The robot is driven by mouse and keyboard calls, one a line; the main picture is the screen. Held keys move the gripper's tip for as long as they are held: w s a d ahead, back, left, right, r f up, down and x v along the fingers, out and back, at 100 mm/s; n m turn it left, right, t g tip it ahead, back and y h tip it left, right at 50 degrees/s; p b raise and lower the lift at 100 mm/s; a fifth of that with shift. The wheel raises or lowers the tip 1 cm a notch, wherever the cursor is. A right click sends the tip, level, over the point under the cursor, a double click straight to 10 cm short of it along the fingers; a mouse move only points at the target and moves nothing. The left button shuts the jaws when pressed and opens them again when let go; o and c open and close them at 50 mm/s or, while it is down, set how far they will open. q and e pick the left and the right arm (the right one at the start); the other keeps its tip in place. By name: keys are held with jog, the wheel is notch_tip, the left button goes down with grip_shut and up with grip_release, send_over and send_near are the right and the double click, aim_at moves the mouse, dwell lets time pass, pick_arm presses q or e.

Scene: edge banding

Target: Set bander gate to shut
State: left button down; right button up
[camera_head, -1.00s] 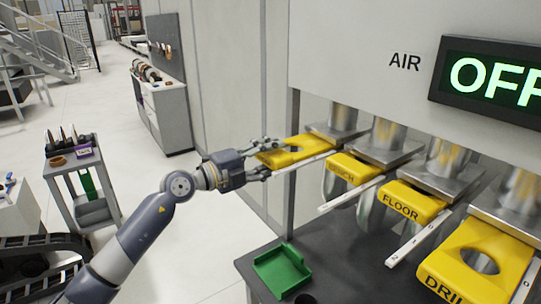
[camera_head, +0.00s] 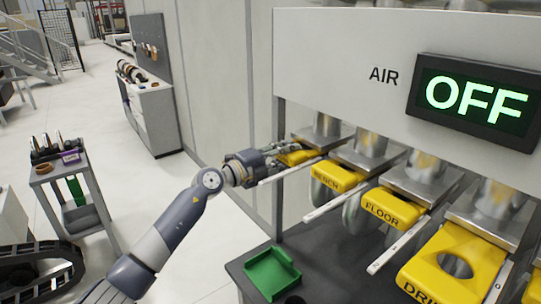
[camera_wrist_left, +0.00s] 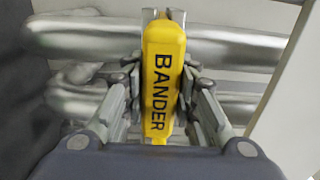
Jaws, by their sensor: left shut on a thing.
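The yellow bander gate (camera_head: 297,158) is the leftmost of the row of gates under the AIR panel. It sits pushed in at its duct, with only its front part showing and no hole visible. In the left wrist view, the label BANDER is readable on the gate (camera_wrist_left: 163,50). My left gripper (camera_head: 284,150) is shut on the gate, with its fingers pressed on both sides of it in the wrist view. The far end of the gate is hidden. My right gripper is not in view.
The bench gate (camera_head: 338,177) and floor gate (camera_head: 392,206) also sit in. The drill gate (camera_head: 425,272) is pulled out, its hole showing. The display (camera_head: 478,103) reads OFF. A green tray (camera_head: 272,273) lies on the dark bench. White rails stick out beside the gates.

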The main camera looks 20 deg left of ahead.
pick_arm(q)
jog(key=shift+x, duration=0.85)
jog(key=shift+r, duration=0.1)
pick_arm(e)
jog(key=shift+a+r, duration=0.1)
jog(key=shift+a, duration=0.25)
pick_arm(q)
jog(key=c, duration=1.4)
grip_release()
jog(key=shift+c, duration=0.2)
jog(key=shift+o, duration=0.8)
jog(key=shift+w+d, duration=0.1)
jog(key=shift+w, duration=0.1)
jog(key=shift+s, duration=0.15)
jog(key=v, duration=1.2)
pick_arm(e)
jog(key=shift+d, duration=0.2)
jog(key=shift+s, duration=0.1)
